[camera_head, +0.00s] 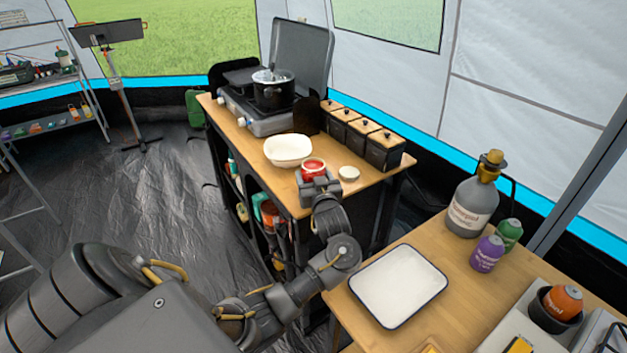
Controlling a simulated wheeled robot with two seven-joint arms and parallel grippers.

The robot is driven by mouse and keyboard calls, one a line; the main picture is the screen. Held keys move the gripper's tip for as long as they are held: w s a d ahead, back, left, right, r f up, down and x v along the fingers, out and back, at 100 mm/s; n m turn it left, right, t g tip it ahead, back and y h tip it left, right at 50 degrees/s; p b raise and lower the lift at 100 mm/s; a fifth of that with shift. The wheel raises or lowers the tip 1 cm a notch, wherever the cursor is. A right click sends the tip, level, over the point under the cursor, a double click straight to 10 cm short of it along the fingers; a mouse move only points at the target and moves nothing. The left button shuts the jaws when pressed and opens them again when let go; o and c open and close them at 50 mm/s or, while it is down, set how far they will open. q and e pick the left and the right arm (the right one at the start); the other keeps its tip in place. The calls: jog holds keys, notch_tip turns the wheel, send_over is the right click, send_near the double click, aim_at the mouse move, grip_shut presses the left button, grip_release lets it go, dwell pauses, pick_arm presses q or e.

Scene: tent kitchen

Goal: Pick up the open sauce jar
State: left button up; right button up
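The open sauce jar (313,165) stands at the front edge of the wooden counter, with red sauce showing in its round mouth. My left gripper (316,178) is right at the jar, on its near side, and hides the jar's lower part. The fingers are small and partly merged with the jar, so I cannot tell whether they are closed on it. A pale round lid (349,173) lies on the counter just right of the jar. My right gripper is not in view.
A white bowl (288,149) sits close left of the jar. Black canisters (383,150) line the counter's back right. A pot (272,91) stands on the stove behind. A white tray (398,284) and a large grey bottle (470,205) are on the nearer table.

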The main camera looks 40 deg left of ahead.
pick_arm(q)
jog(key=shift+c, duration=0.7)
jog(key=shift+r, duration=0.3)
jog(key=shift+r, duration=1.05)
jog(key=s+r+p, duration=0.2)
jog(key=s+r, duration=0.8)
jog(key=s, duration=0.3)
jog(key=shift+s+d+r, duration=0.2)
jog(key=shift+s+d, duration=0.15)
jog(key=shift+d, duration=0.05)
jog(key=shift+s, duration=0.1)
jog(key=shift+s, duration=0.1)
